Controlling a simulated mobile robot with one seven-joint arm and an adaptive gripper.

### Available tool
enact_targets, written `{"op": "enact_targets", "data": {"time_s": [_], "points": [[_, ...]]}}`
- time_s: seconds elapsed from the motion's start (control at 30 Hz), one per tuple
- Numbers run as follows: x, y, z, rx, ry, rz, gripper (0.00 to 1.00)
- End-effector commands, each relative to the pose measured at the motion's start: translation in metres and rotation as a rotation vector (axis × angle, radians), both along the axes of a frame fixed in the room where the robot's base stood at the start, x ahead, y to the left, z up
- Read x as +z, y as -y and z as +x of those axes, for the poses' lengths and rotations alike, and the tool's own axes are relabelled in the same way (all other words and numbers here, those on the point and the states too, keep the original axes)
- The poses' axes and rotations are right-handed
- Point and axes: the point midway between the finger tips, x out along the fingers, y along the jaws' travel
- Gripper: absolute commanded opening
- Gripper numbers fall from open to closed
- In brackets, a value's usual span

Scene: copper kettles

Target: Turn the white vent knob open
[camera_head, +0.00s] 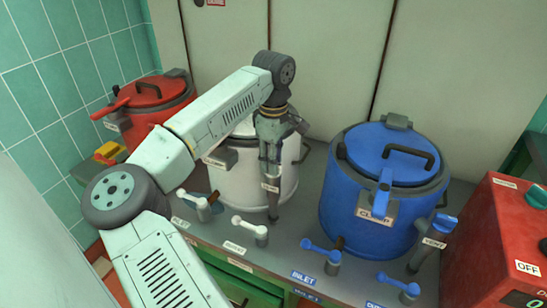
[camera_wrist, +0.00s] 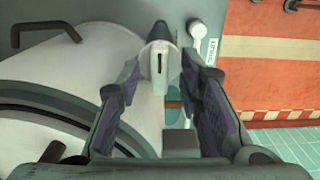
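The white vent knob (camera_wrist: 160,64) shows near the upper middle of the wrist view, with a dark slot in its face. In the head view my gripper hides it, and the grey vent pipe (camera_head: 272,196) with a label stands below, beside the white kettle (camera_head: 232,184). My gripper (camera_head: 271,158) points down over the pipe. In the wrist view my gripper (camera_wrist: 161,68) is open, one finger on each side of the knob. Narrow gaps seem to show at the knob's sides; I cannot tell whether a fingertip touches it.
White lever valves (camera_head: 250,231) stand in front of the white kettle. A blue kettle (camera_head: 384,190) stands at right, with its own vent (camera_head: 433,236). A red kettle (camera_head: 150,105) is at back left. A red control box (camera_head: 510,240) is at far right.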

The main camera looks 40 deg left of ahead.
Motion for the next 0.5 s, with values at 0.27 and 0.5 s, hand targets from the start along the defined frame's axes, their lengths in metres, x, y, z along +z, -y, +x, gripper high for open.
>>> {"op": "enact_targets", "data": {"time_s": [0.27, 0.5], "points": [[0.0003, 0.0001, 0.0001, 0.0, 0.0, 0.0, 0.22], [0.0004, 0.0001, 0.0001, 0.0, 0.0, 0.0, 0.06]]}}
